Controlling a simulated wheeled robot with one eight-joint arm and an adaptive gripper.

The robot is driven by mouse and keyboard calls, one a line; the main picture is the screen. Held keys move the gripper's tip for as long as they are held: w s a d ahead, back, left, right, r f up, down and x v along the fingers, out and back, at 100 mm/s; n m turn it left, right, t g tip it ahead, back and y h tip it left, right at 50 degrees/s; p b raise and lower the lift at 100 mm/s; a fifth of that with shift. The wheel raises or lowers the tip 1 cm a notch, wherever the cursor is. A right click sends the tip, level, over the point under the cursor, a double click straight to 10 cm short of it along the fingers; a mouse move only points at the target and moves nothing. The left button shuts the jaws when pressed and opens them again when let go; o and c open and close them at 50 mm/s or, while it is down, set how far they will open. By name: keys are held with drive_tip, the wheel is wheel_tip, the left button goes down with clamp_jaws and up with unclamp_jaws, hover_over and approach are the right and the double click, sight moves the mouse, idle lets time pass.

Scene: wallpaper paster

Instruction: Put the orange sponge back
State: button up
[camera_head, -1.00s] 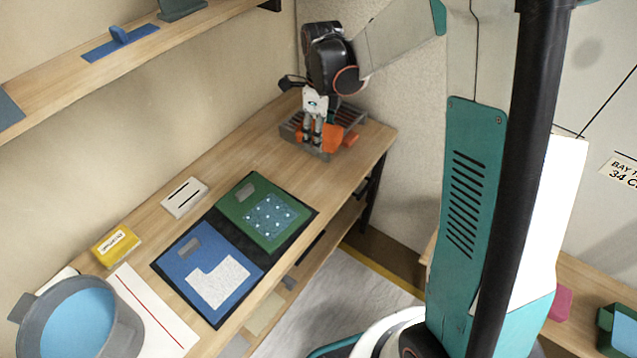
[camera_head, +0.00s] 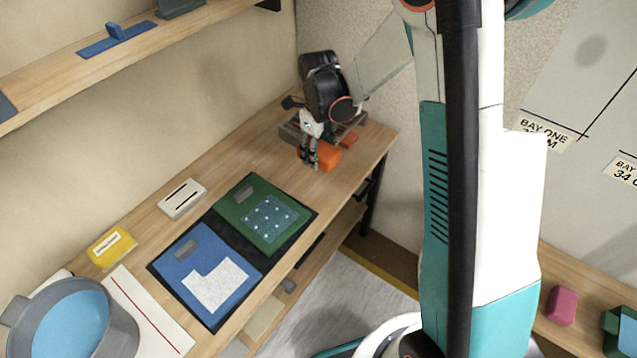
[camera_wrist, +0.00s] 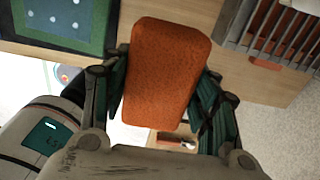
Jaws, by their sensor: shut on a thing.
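The orange sponge (camera_head: 320,158) is a rounded block at the far end of the wooden bench. In the wrist view the sponge (camera_wrist: 167,70) sits between both fingers. My gripper (camera_head: 309,160) is shut on it, pointing down, in front of the grey slatted rack (camera_head: 289,131). The rack (camera_wrist: 272,36) shows at the upper right of the wrist view, apart from the sponge. I cannot tell whether the sponge touches the bench. My gripper hides part of the rack in the head view.
A small orange-red piece (camera_head: 349,140) is by the rack. Green (camera_head: 236,212) and blue (camera_head: 181,268) panels lie mid-bench. A white slotted block (camera_head: 182,199), a yellow box (camera_head: 112,247) and a grey bucket (camera_head: 112,322) stand nearer. A wall is behind the rack.

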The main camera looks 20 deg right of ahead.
sight(319, 187)
wheel_tip(319, 187, down, 12)
drive_tip(key=b, duration=0.3)
drive_tip(key=shift+b, duration=0.35)
drive_tip(key=shift+f, duration=0.1)
drive_tip(key=o, duration=1.1)
